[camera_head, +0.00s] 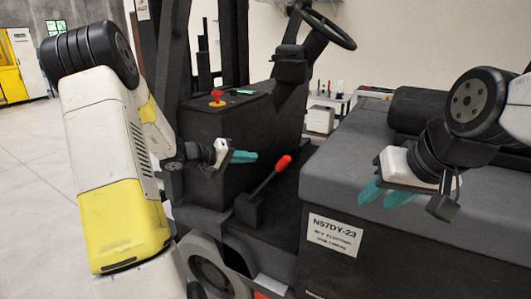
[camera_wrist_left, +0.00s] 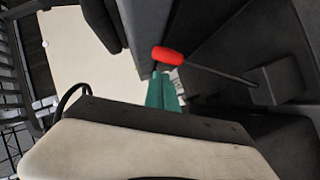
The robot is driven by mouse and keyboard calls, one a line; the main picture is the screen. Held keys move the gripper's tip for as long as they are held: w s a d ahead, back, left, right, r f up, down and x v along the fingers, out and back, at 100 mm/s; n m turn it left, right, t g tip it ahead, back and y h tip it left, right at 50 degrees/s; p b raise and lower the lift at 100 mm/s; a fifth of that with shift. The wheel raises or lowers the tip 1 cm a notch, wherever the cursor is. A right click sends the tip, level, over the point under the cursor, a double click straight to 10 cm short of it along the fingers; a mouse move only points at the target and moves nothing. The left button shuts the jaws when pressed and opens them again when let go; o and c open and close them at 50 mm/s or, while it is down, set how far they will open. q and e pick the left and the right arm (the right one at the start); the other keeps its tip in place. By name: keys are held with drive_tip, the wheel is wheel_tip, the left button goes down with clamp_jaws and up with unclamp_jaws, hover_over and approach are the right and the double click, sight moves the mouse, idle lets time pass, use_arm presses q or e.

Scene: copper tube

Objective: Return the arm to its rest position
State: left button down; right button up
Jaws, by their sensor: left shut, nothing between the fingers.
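My left gripper (camera_head: 243,157), with teal fingers, is shut and empty. In the head view it hangs in front of the forklift's dark side panel, just left of a lever with a red knob (camera_head: 283,163). In the left wrist view the closed fingers (camera_wrist_left: 163,92) point up past the red knob (camera_wrist_left: 167,56), which appears just beyond their tips; I cannot tell whether they touch. My right gripper (camera_head: 386,193) has two teal fingers with a gap between them, above the forklift's grey hood at the right. No copper tube can be made out.
The forklift body (camera_head: 400,175) fills the middle and right, with a steering wheel (camera_head: 328,27) and a red button (camera_head: 217,97) on its panel. A label (camera_head: 332,234) is on its side. A white table (camera_head: 322,112) stands behind. Open floor (camera_head: 30,190) lies at the left.

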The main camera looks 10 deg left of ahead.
use_arm(q)
drive_tip(key=s+d+r+m+g+y, duration=0.1)
drive_tip(key=s+d+r+m+g, duration=0.2)
drive_tip(key=s, duration=0.5)
drive_tip(key=s+d+r+g+y, duration=0.2)
drive_tip(key=s+d+r, duration=0.2)
drive_tip(key=s+d, duration=0.3)
drive_tip(key=s+a+r+t+y, duration=0.1)
drive_tip(key=s+a+y, duration=0.2)
drive_tip(key=s, duration=0.5)
drive_tip(key=s+a+r+y, duration=0.2)
drive_tip(key=s+a+y, duration=0.1)
drive_tip(key=s, duration=0.5)
drive_tip(key=shift+s+a+t, duration=0.15)
drive_tip(key=shift+a+t, duration=0.25)
drive_tip(key=shift+a, duration=0.15)
